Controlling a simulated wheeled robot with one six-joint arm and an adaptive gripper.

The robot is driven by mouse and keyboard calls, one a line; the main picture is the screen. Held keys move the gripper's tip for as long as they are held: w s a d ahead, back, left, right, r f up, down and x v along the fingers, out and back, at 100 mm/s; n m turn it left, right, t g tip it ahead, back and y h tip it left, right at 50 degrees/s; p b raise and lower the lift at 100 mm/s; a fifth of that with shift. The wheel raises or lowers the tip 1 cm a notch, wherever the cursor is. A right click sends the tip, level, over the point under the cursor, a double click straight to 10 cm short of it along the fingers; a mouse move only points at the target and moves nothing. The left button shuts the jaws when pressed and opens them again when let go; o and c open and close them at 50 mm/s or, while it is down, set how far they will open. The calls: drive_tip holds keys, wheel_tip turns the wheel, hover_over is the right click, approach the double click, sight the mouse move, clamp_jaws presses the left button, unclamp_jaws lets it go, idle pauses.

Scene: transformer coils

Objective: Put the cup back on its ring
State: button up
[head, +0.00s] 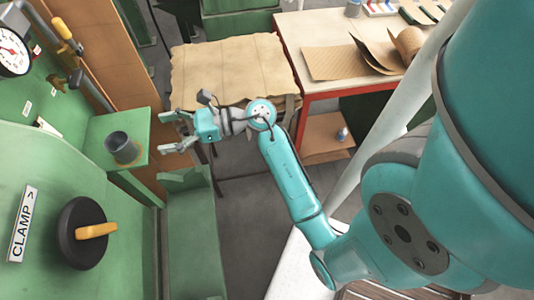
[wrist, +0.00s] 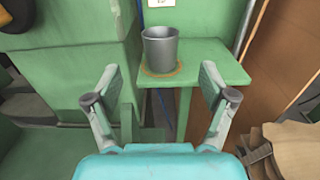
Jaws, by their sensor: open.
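The dark grey cup (head: 122,147) stands upright on a small green shelf (head: 96,130) at the left in the head view. My gripper (head: 168,133) is open and empty, to the right of the cup in the head view. In the wrist view my gripper (wrist: 159,82) has its fingers spread on either side, short of the cup and not touching it.
Left of the shelf is a green machine with a gauge (head: 12,52), a black knob with a yellow handle (head: 85,231) and a CLAMP sign (head: 22,224). A tan-covered stack (head: 232,68) and a red-edged table (head: 318,84) lie behind the arm. The air before the cup is clear.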

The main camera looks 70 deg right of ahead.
drive_tip(key=s+a+r+m+t+h, duration=0.1)
drive_tip(key=s+a+m+t, duration=0.35)
drive_tip(key=s+m, duration=0.35)
drive_tip(key=s+a+r+m+t, duration=0.1)
drive_tip(key=s+a+m+t, duration=0.2)
drive_tip(key=s+a+m, duration=0.5)
drive_tip(key=s+d+f+m+g+h, duration=0.2)
drive_tip(key=s+m, duration=0.6)
drive_tip(key=m, duration=0.5)
drive_tip(key=s+d+f+m+g+h, duration=0.3)
drive_tip(key=s+f+m+g+h, duration=0.2)
drive_tip(key=m, duration=0.9)
drive_tip(key=s+f+h, duration=0.2)
drive_tip(key=s+f, duration=0.2)
drive_tip(key=shift+s+d+f+h, duration=0.15)
drive_tip(key=shift+s+d+h, duration=0.1)
drive_tip(key=shift+h, duration=0.05)
drive_tip(key=shift+c, duration=0.3)
